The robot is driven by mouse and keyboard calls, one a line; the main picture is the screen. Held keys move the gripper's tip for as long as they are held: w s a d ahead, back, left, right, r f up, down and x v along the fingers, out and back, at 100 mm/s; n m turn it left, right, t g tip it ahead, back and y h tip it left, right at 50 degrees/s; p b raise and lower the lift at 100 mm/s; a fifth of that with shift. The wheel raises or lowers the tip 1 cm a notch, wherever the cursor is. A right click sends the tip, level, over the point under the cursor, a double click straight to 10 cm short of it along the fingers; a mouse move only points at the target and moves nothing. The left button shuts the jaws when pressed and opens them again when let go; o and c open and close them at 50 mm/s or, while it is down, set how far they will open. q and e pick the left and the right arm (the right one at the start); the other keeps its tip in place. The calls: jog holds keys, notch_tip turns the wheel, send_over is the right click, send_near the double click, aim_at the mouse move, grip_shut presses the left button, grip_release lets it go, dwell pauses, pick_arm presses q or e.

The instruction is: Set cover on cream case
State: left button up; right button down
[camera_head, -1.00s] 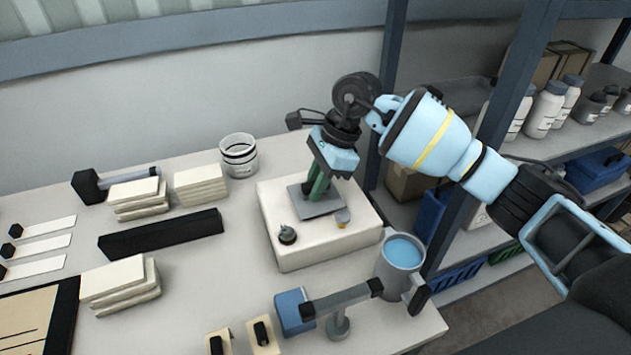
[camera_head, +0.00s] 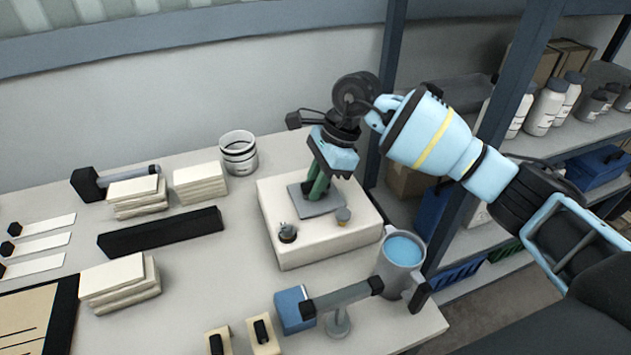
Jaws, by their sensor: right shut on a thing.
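The cream case (camera_head: 330,246) is a low, block-like box standing on the table. A square grey plate (camera_head: 325,208), which looks like the cover, lies on or just above its top; I cannot tell if it touches. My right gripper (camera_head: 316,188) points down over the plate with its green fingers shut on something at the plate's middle. The fingers hide the held part. A small dark knob (camera_head: 288,233) and a small grey knob (camera_head: 343,216) stand on the case top in front of the plate. My left gripper is not in view.
A grey mug with blue contents (camera_head: 403,250) stands close to the case's right corner. A blue block with a grey arm (camera_head: 295,310) is in front. Shelves stand right.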

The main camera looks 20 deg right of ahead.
jog(key=c, duration=1.3)
grip_release()
jog(key=shift+f, duration=0.1)
jog(key=shift+o, duration=0.2)
jog(key=v, duration=0.8)
jog(key=shift+b, duration=0.35)
jog(key=shift+f, duration=0.1)
